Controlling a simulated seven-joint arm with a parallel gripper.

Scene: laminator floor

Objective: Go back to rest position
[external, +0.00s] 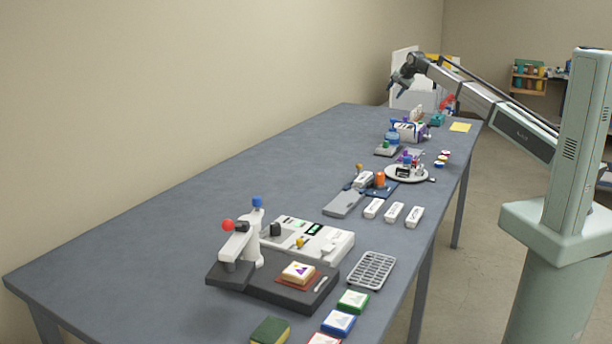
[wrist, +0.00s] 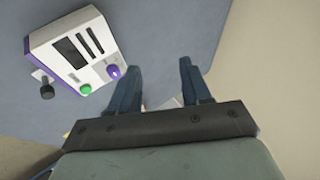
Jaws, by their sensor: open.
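My gripper (external: 402,84) is at the far end of the table, raised above its surface, at the end of my outstretched arm. In the wrist view, the two blue fingers of my gripper (wrist: 160,78) stand apart with nothing between them. A white and purple device (wrist: 78,52) with a green button and a purple knob lies to the left of the fingers, apart from them. It also shows on the table in the external view (external: 411,131).
The long grey table (external: 160,210) has a wide clear area along the wall. A press with a red-tipped lever (external: 238,245), a white control box (external: 310,238), a wire rack (external: 371,270), several white blocks and a round plate (external: 397,176) stand along the right side.

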